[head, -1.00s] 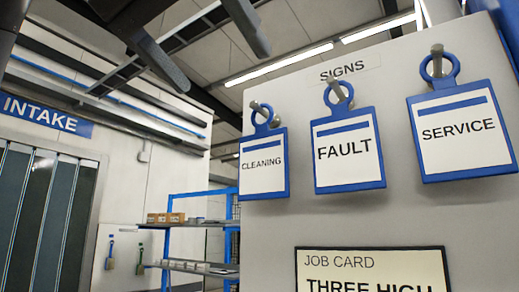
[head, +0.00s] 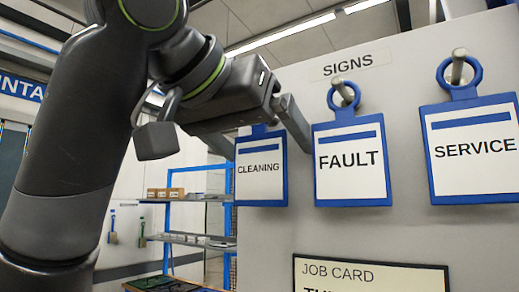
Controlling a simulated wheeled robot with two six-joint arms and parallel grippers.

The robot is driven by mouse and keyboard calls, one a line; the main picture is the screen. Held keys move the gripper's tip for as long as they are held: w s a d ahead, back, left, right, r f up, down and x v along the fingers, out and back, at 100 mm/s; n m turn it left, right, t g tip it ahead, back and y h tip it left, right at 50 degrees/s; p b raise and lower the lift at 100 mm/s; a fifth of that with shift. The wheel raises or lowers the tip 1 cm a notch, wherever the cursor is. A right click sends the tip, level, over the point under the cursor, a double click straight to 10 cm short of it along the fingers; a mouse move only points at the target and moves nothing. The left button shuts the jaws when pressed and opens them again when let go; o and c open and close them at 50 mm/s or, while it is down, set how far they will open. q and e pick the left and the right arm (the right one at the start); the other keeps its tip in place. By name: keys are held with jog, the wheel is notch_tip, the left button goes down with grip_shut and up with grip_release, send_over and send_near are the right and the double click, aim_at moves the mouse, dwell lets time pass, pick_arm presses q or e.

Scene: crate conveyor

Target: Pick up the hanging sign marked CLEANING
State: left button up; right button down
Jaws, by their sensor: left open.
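The CLEANING sign (head: 260,188) is a white card in a blue frame, hanging on the grey panel at the left of a row of signs. Its ring and peg are hidden behind my left gripper (head: 270,152). The left gripper is open, with one finger near the sign's upper left edge and the other near its upper right edge. The fingers overlap the sign's top in the picture; I cannot tell whether they touch it. My right gripper is not in view.
The FAULT sign (head: 351,165) hangs close by on the right, near my right-hand finger. The SERVICE sign (head: 474,150) hangs farther right. A job card (head: 370,272) is on the panel below. Blue shelving (head: 190,240) with boxes stands behind at left.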

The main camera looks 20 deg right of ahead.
pick_arm(q)
jog(key=shift+s, duration=0.2)
jog(key=shift+c, duration=0.4)
jog(key=shift+w, duration=0.1)
jog(key=c, duration=1)
jog(key=shift+o, duration=0.2)
jog(key=shift+a+r+b, duration=0.2)
jog(key=shift+b, duration=0.6)
jog(key=s+a+b, duration=1.1)
jog(key=a+b, duration=0.2)
jog(key=a, duration=0.1)
jog(key=shift+b, duration=0.35)
